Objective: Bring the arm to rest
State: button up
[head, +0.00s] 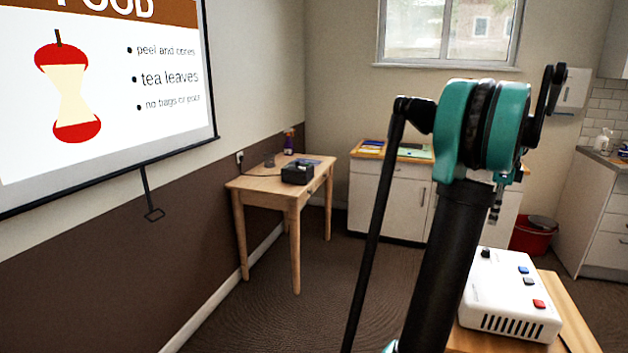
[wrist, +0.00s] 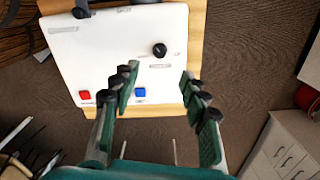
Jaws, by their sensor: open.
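My arm (head: 455,220) rises through the right half of the head view, with a teal joint at its top. My gripper (wrist: 158,85) shows in the wrist view with its two fingers spread wide, open and empty. Beyond the fingers lies a white box (wrist: 120,50) with a black knob, a red button and a blue button. In the head view the same white box (head: 510,298) sits on a wooden table (head: 568,310) at the lower right.
Open floor lies between.

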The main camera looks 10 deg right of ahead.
jog(key=w+a+f+n+t, duration=0.1)
jog(key=a+f+n, duration=0.3)
jog(key=a, duration=0.5)
jog(key=a+f+n, duration=0.3)
jog(key=a+n, duration=0.2)
jog(key=a, duration=0.5)
jog(key=w+a+f+n+t, duration=0.1)
jog(key=a+f+n, duration=0.3)
jog(key=a, duration=0.5)
jog(key=s+a+f+n+t, duration=0.1)
jog(key=s+a+f+n, duration=0.4)
jog(key=a, duration=0.4)
jog(key=s+a+f+n+t, duration=0.1)
jog(key=s+a+f+n, duration=0.5)
jog(key=s+a+n, duration=0.2)
jog(key=shift+s+a+n, duration=0.2)
jog(key=shift+a+n, duration=0.3)
jog(key=shift+a, duration=0.2)
jog(key=shift+r, duration=0.1)
